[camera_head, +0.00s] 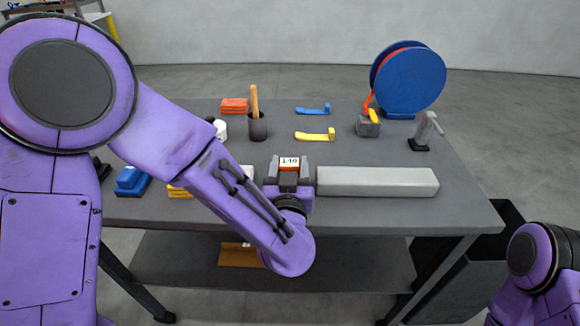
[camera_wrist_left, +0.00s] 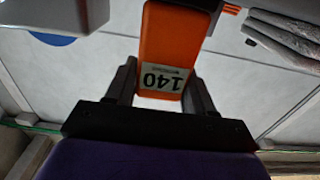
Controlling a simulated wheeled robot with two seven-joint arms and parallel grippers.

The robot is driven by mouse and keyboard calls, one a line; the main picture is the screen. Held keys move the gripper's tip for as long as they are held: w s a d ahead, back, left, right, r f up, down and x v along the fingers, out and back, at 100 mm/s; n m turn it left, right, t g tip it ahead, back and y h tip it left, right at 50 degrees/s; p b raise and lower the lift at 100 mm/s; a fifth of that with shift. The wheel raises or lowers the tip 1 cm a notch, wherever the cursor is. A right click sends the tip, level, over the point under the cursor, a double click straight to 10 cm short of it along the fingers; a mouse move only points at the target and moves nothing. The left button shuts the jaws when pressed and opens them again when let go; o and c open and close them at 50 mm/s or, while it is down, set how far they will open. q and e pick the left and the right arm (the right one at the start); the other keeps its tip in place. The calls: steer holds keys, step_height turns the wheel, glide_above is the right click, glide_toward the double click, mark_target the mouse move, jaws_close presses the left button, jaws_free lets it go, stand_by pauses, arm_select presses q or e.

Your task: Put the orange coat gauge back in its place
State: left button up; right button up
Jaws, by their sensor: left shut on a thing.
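The orange coat gauge (camera_head: 289,161) has a white display reading 140. My left gripper (camera_head: 288,178) is shut on it, near the front middle of the grey table, beside the left end of a long light-grey block. In the left wrist view the orange gauge (camera_wrist_left: 172,35) stands between the two dark fingers of my left gripper (camera_wrist_left: 160,82), its display towards the camera. I cannot tell whether the gauge touches the table. Its place cannot be picked out. My right arm shows at the lower right of the head view; its gripper is out of view.
The long light-grey block (camera_head: 377,182) lies at the table's front right. A blue reel (camera_head: 408,80), a small grey stand (camera_head: 427,130), a yellow bracket (camera_head: 315,135), a blue bracket (camera_head: 313,109) and a black cup (camera_head: 257,126) stand behind. A blue object (camera_head: 132,181) sits front left.

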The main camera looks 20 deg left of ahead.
arm_select(q)
steer(key=shift+f, duration=0.15)
steer(key=o, duration=1.3)
steer(key=shift+c, duration=0.2)
steer(key=shift+r, duration=0.35)
steer(key=v, duration=0.6)
steer(key=shift+f+b, duration=0.2)
steer(key=shift+b, duration=0.2)
steer(key=p+v, duration=0.5)
steer(key=v, duration=0.1)
